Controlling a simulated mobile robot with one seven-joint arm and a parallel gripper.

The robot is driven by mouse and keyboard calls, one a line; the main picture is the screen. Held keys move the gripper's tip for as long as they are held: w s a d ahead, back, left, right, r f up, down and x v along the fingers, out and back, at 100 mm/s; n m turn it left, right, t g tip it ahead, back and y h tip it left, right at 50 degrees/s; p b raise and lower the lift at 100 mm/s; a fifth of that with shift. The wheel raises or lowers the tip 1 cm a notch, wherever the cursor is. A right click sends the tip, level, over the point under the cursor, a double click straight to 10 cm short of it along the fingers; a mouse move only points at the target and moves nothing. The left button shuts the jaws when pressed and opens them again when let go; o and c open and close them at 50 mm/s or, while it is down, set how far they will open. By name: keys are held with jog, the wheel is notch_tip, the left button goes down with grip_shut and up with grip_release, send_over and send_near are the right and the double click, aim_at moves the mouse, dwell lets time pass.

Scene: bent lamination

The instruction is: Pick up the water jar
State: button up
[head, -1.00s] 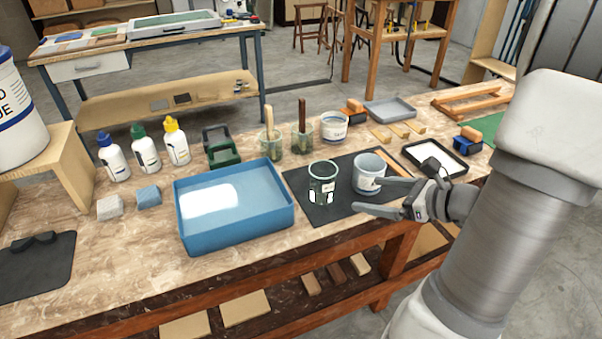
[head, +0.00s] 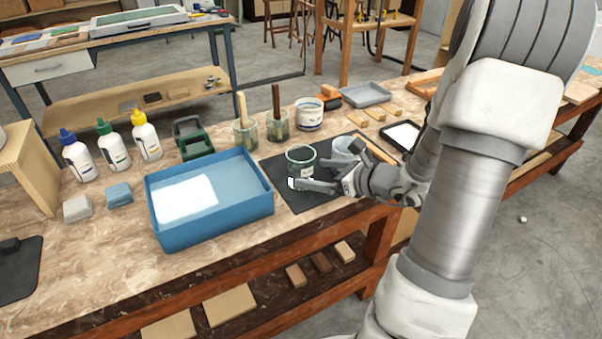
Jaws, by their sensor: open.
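A clear, greenish glass jar (head: 300,157) stands upright on a dark mat (head: 275,170) in the middle of the bench, and it looks like the water jar. A pale bluish-white pot (head: 345,148) stands just right of it, partly hidden by my gripper. My gripper (head: 309,174) is open and reaches in from the right, low over the mat. Its near finger crosses in front of the jar's lower part; its other finger is at the jar's right side. I cannot tell whether either finger touches the glass.
A blue tray (head: 210,228) with a white sheet inside stands left of the mat. Two brush jars (head: 245,135) and a labelled tub (head: 309,113) stand behind. Glue bottles (head: 112,148) are at the back left. A grey tray (head: 365,94) lies at the back right.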

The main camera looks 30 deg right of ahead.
aim_at(301, 169)
jog(key=x, duration=0.3)
jog(key=b+x, duration=0.1)
jog(key=x, duration=0.1)
jog(key=shift+w+a+r, duration=0.1)
jog(key=shift+r, duration=0.2)
jog(key=c, duration=1.5)
